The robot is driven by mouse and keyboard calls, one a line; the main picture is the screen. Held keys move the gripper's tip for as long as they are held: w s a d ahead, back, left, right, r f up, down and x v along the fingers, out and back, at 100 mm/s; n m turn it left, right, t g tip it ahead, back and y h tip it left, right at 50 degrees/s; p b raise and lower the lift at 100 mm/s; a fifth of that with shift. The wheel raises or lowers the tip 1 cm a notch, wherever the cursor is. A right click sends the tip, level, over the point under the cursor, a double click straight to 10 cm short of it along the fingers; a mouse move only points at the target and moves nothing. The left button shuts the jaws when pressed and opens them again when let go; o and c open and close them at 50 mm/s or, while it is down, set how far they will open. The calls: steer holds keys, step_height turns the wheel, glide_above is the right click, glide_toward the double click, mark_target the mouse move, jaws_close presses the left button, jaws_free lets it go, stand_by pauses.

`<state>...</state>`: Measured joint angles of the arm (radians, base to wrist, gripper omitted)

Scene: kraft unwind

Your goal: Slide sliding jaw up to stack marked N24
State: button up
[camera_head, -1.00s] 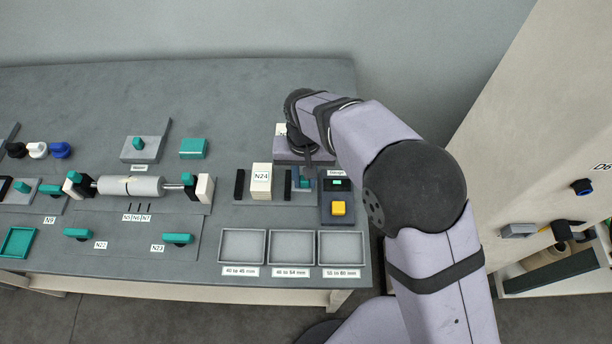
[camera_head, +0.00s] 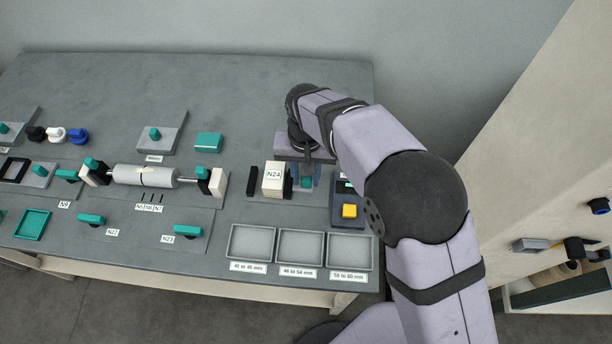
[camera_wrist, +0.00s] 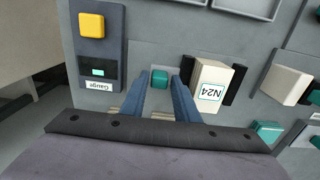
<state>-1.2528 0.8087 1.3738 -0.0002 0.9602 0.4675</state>
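The stack marked N24 (camera_head: 273,180) is a cream block standing between two black jaws; it also shows in the wrist view (camera_wrist: 211,87). The fixed jaw (camera_head: 251,182) is on its left in the head view, with a gap between. The sliding jaw (camera_head: 288,187) is on its right, very close to the stack; I cannot tell if they touch. The jaw's teal handle (camera_wrist: 159,79) is between the fingers of my gripper (camera_wrist: 160,84), which looks shut on it. In the head view my gripper (camera_head: 307,176) is partly hidden by my arm.
A gauge box (camera_head: 347,212) with a yellow button stands right of the jaws. Three grey trays (camera_head: 253,258) with size labels lie in front. A roller (camera_head: 145,177) on a spindle and teal-handled parts are further left.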

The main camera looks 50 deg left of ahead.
mark_target(306, 178)
steer(key=shift+r+b, duration=0.55)
steer(key=shift+r, duration=2.6)
